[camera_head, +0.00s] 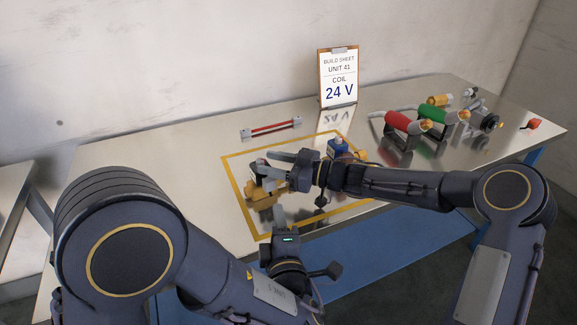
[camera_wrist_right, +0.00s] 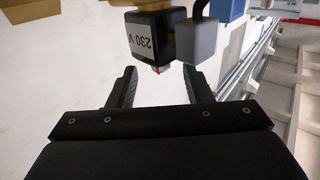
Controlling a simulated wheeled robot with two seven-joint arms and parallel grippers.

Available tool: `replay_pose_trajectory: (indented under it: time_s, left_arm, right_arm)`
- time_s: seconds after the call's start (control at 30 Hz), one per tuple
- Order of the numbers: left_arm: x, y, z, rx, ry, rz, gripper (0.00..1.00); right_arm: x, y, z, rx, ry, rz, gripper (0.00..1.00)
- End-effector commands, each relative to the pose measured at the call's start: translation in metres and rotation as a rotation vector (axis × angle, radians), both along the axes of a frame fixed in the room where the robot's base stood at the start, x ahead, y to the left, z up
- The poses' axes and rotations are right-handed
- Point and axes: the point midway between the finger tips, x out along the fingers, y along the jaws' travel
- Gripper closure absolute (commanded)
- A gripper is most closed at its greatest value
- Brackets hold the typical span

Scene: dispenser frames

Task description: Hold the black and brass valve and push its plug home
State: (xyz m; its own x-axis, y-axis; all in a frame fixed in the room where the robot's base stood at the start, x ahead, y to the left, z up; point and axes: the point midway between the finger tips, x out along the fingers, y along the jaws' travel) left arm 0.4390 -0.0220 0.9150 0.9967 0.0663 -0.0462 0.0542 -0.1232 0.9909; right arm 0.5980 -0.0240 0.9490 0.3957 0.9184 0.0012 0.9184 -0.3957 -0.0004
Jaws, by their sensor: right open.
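The black and brass valve has a brass body (camera_head: 262,192) and stands inside the yellow outline in the head view, partly hidden by my right gripper. Its black coil (camera_wrist_right: 152,42) carries a label reading 230 V in the right wrist view. A grey plug (camera_wrist_right: 199,40) with a dark cable is beside the coil; I cannot tell how far it is seated. My right gripper (camera_head: 270,164) is open at the valve, and its fingers (camera_wrist_right: 161,85) also show in the right wrist view, with nothing between their tips. My left gripper (camera_head: 280,217) is just in front of the valve; its opening is unclear.
A blue-topped valve (camera_head: 337,147) stands behind my right wrist. The build sheet (camera_head: 339,78) reads Coil 24 V. Red (camera_head: 405,122) and green (camera_head: 437,115) parts rest on dark stands at the right. The left tabletop is clear.

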Motion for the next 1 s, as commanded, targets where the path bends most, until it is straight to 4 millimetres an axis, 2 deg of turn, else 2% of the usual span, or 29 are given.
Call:
replay_pose_trajectory:
  time_s: [0.13,0.43,0.77,1.0]
  left_arm:
    - [0.0000,0.0000,0.0000,0.000,0.000,0.000,0.64]
    - [0.0000,0.0000,0.0000,0.000,0.000,0.000,0.64]
    - [0.0000,0.0000,0.0000,0.000,0.000,0.000,0.64]
    - [0.0000,0.0000,0.0000,0.000,0.000,0.000,0.64]
  right_arm:
    - [0.0038,0.0095,-0.0001,-0.001,0.000,0.000,0.54]
    - [0.0045,0.0108,0.0000,-0.001,-0.001,-0.001,0.56]
    - [0.0045,0.0106,0.0000,-0.001,-0.001,-0.001,0.99]
    - [0.0046,0.0104,0.0000,-0.001,-0.001,-0.002,1.00]
